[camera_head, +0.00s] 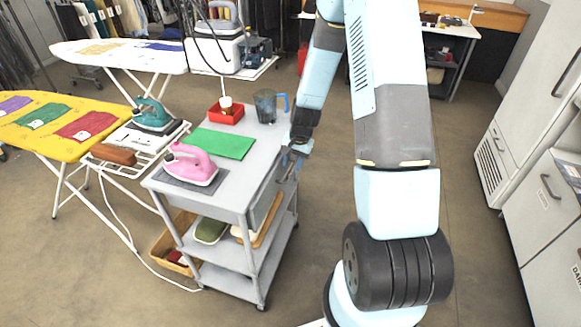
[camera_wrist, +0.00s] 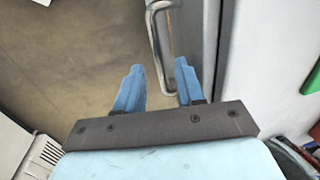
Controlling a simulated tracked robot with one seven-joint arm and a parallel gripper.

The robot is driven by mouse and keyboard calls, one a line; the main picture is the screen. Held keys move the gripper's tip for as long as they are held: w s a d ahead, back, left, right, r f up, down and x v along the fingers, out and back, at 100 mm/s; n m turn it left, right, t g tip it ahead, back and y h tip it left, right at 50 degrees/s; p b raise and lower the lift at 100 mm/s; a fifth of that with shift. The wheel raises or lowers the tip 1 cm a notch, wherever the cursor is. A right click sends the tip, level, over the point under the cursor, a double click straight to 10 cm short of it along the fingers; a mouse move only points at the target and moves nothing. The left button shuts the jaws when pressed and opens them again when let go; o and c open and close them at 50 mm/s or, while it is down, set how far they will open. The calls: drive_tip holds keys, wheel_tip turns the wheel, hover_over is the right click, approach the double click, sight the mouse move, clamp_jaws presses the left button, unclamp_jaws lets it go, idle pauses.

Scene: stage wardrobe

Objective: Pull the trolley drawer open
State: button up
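The grey trolley (camera_head: 235,188) stands left of my arm, with a flat top and lower shelves. Its drawer front (camera_head: 262,200) is on the side facing my gripper; it also shows in the wrist view as a grey panel (camera_wrist: 198,40). A curved metal handle (camera_wrist: 155,40) shows there, running between the two blue fingers in the picture. My gripper (camera_head: 291,163) is beside the trolley's right side at about drawer height. The fingers are apart in the wrist view (camera_wrist: 158,65), with no visible grip on the handle. Contact cannot be told.
On the trolley top are a pink iron (camera_head: 192,165), a green cloth (camera_head: 220,143), a red tray (camera_head: 227,115) and a blue-handled jug (camera_head: 268,105). Ironing boards stand left. White cabinets (camera_head: 540,200) stand right. Floor between trolley and cabinets is mostly clear apart from my arm.

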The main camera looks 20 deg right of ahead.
drive_tip(key=shift+w+a+f, duration=0.1)
drive_tip(key=shift+a+f, duration=0.05)
drive_tip(key=shift+f, duration=0.9)
clamp_jaws()
drive_tip(key=shift+a, duration=0.15)
